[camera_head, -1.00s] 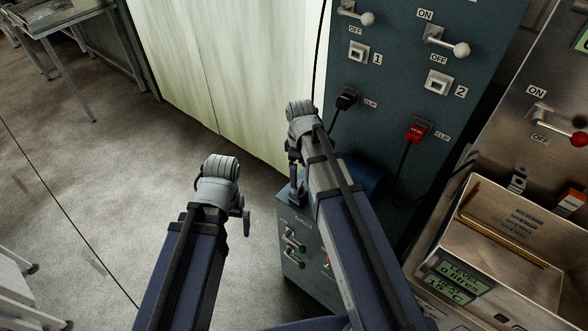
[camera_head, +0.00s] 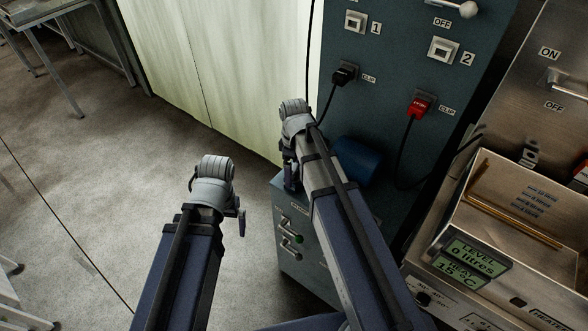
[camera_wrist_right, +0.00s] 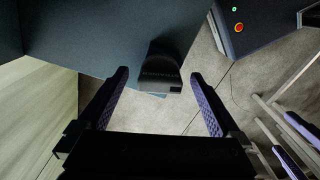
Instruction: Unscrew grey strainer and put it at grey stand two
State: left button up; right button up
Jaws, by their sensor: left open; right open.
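I cannot make out a grey strainer or a grey stand two in either view. My right gripper (camera_head: 291,176) points down beside the low blue-grey cabinet in the head view; its fingers are mostly hidden by the arm. In the right wrist view my right gripper (camera_wrist_right: 159,76) is open, with a dark rounded part (camera_wrist_right: 160,72) of unclear kind showing between and beyond its fingertips. My left gripper (camera_head: 241,222) points down over open floor, mostly hidden by its wrist. In the right wrist view my left gripper (camera_wrist_right: 288,142) shows at the right edge with its fingers apart.
The low cabinet (camera_head: 292,262) with small levers stands below a blue-grey switch panel (camera_head: 400,62). A black plug (camera_head: 343,75) and a red plug (camera_head: 419,105) sit in the panel. A blue cylinder (camera_head: 357,160) lies behind my right arm. A steel tank (camera_head: 470,218) is at right.

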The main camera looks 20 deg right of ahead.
grip_shut()
jog(key=n, duration=0.5)
jog(key=shift+n, duration=0.3)
dwell(1.0)
